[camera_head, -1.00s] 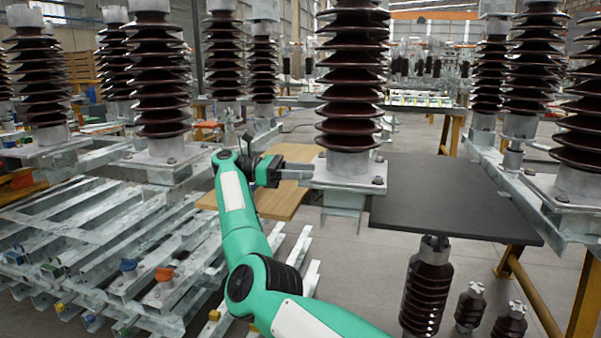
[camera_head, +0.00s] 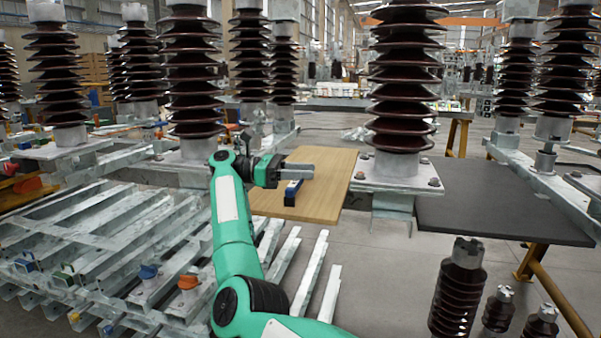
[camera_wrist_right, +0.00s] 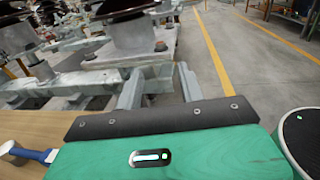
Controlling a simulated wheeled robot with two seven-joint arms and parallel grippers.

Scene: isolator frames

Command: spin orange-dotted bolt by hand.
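A dark ribbed insulator (camera_head: 400,70) stands upright on a square metal base plate (camera_head: 400,181) with bolts at its corners, such as the front right bolt (camera_head: 433,182). I cannot make out an orange dot on any bolt. My right gripper (camera_head: 308,170) is left of this plate, above the wooden board and apart from the plate. In the right wrist view its two fingers (camera_wrist_right: 160,88) are spread with nothing between them. A bolt (camera_wrist_right: 160,46) on a plate shows beyond them there. My left gripper is not in view.
A wooden board (camera_head: 325,180) carries a blue-handled tool (camera_head: 292,190), whose handle also shows in the wrist view (camera_wrist_right: 35,155). A dark tabletop (camera_head: 500,213) lies right of the plate. Galvanized beams (camera_head: 100,230) fill the left. Small insulators (camera_head: 498,310) stand front right.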

